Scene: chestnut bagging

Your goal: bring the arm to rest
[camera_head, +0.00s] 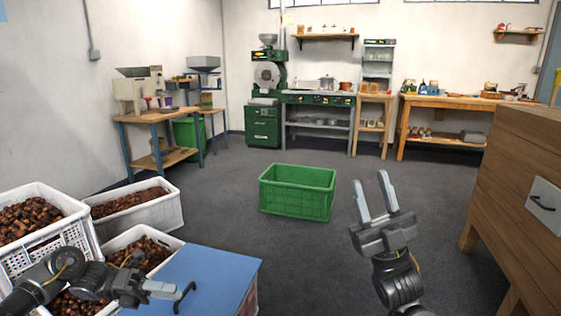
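My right gripper (369,183) stands up in the right middle of the head view. Its two fingers are spread apart with nothing between them, and the floor shows behind. My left gripper (172,290) is low at the left, pointing right over a blue-topped box (218,272). Its fingertips are close to a black curved handle (187,295) on that top. I cannot tell whether they touch it, or how far the fingers are parted.
White crates (90,245) of chestnuts stand at the left, partly behind my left arm. A green crate (297,192), seemingly empty, sits on the floor in the middle. A wooden cabinet (520,175) stands close at the right. Grey floor (235,165) lies clear towards the back benches.

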